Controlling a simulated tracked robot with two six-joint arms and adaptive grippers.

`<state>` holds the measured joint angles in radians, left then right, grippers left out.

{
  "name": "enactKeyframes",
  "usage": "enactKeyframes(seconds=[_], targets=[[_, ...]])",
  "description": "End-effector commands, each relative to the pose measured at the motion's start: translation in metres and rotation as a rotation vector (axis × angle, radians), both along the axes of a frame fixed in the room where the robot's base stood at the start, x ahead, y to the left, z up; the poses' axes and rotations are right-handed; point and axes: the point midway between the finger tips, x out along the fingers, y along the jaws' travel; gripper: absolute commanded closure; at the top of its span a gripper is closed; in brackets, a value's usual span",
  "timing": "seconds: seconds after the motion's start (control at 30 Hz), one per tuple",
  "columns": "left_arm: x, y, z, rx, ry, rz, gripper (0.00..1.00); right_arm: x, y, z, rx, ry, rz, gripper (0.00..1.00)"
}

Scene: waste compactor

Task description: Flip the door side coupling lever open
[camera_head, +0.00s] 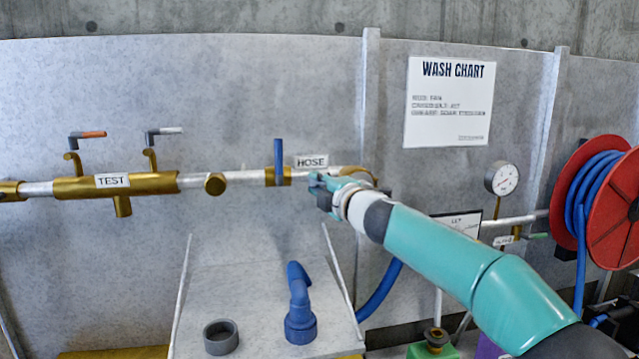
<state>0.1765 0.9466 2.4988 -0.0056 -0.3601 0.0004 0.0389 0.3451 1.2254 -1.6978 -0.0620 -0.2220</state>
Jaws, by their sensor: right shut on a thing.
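My right gripper (320,191) is shut at the pipe just below the HOSE label, its fingers pointing left. It is at the left side of a brass coupling (357,173), which is partly hidden behind the gripper and wrist. The coupling lever in its fingers is hidden by the gripper, so its angle cannot be seen. A blue hose (381,296) hangs down behind my right arm, below the coupling. My left gripper is not in view.
Left of the gripper, a brass valve (272,176) carries an upright blue handle (278,152). Farther left is the brass TEST manifold (85,188) with two small levers. Below, a sloped grey shelf (255,285) holds a blue elbow (300,310) and a grey ring (221,338). A red hose reel (612,215) stands right.

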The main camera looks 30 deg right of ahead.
Motion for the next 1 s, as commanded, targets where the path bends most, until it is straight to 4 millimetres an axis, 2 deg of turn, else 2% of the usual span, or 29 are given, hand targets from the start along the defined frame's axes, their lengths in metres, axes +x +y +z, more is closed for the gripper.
enactKeyframes(seconds=[0.03, 0.2, 0.73, 0.77, 0.8, 0.9, 1.0], targets=[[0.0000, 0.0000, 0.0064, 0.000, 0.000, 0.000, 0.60, 0.0008, -0.0007, -0.0042, -0.001, 0.014, 0.021, 1.00], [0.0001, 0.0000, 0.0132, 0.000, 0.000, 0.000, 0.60, -0.0015, 0.0012, -0.0054, -0.002, 0.013, 0.081, 1.00], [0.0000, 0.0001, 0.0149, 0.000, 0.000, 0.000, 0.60, -0.0031, 0.0020, -0.0070, -0.002, 0.010, 0.109, 1.00], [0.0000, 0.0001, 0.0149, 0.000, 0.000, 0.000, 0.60, -0.0031, 0.0019, -0.0071, -0.002, 0.010, 0.109, 0.78], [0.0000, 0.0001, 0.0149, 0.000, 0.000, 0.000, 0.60, -0.0030, 0.0019, -0.0070, -0.002, 0.010, 0.109, 0.71], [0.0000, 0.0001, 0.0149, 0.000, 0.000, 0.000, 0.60, -0.0032, 0.0020, -0.0060, -0.001, 0.009, 0.109, 0.55], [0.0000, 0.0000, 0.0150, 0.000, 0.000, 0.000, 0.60, -0.0035, 0.0020, -0.0044, -0.001, 0.006, 0.109, 0.54]])
